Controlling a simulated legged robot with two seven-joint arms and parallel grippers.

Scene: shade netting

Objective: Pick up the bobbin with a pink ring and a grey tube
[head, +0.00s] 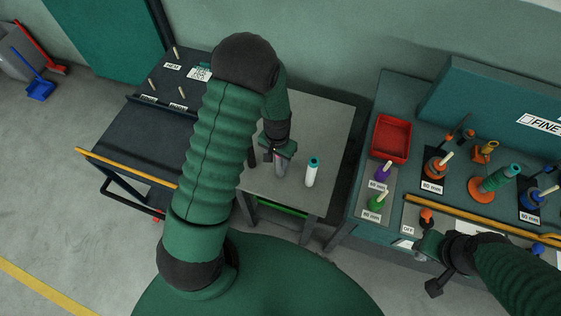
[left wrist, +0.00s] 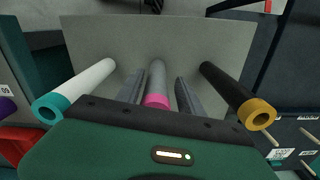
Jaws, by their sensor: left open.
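The bobbin with a grey tube (left wrist: 156,75) and a pink ring (left wrist: 157,101) stands between the two fingers of my left gripper (left wrist: 158,92) in the left wrist view. The fingers are open, one on each side of it, with small gaps showing. In the head view my left gripper (head: 278,156) is over the small grey table, and the bobbin (head: 281,168) is partly hidden under it. My right gripper (head: 432,268) is at the lower right, by the front of the teal bench; its jaws are unclear.
A white bobbin with a teal ring (head: 312,172) stands close by on the grey table (head: 325,120). A black bobbin with a yellow ring (left wrist: 230,92) stands on the other side; my arm hides it in the head view. A red tray (head: 391,138) and spools are on the bench.

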